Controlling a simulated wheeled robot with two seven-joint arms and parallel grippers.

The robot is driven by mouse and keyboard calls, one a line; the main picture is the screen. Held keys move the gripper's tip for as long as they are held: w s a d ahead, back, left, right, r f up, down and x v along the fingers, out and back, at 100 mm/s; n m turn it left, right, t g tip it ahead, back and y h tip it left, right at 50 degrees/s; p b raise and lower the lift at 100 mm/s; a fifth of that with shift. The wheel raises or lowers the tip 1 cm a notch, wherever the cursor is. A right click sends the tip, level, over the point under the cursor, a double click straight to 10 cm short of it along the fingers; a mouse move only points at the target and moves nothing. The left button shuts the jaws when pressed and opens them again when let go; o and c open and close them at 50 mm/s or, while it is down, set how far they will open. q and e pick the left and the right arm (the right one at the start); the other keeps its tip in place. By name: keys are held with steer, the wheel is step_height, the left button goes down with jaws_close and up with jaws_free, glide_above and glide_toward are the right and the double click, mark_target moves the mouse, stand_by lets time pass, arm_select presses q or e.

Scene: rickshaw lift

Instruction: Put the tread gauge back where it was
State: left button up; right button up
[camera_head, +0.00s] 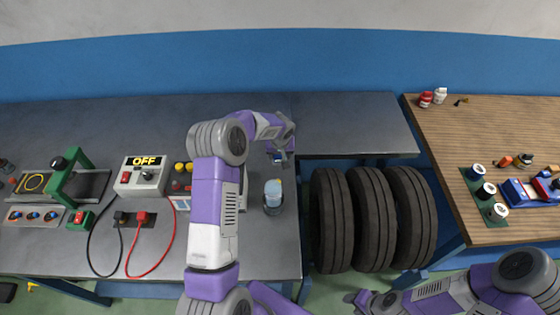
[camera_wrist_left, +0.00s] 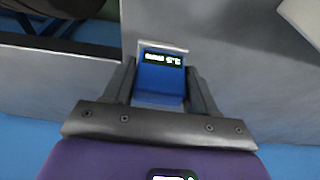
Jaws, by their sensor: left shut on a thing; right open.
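The tread gauge (camera_wrist_left: 160,80) is a small blue device with a lit dark display and a grey bar across its end. In the left wrist view it sits between the two fingers of my left gripper (camera_wrist_left: 160,92), which is shut on it. In the head view my left gripper (camera_head: 281,152) is over the right part of the grey workbench (camera_head: 255,115), and only a little of the blue gauge shows. Whether the gauge touches the bench is unclear. My right gripper (camera_head: 364,299) is open and empty at the bottom, below the tires.
Several black tires (camera_head: 372,220) stand in a row right of the bench. A grey box marked OFF (camera_head: 143,176) and a green press (camera_head: 69,172) are at left. A wooden table (camera_head: 480,130) is at right.

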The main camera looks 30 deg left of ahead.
mark_target(280, 161)
arm_select(q)
step_height(280, 161, down, 3)
steer(key=shift+s+f, duration=0.1)
steer(key=shift+f, duration=0.15)
steer(key=shift+f+b, duration=0.15)
steer(key=shift+b, duration=0.15)
steer(key=o, duration=0.9)
steer(key=shift+o, duration=0.2)
steer(key=shift+r+p, duration=0.35)
steer(key=shift+r, duration=0.15)
steer(key=v, duration=1.1)
steer(key=shift+r, duration=0.25)
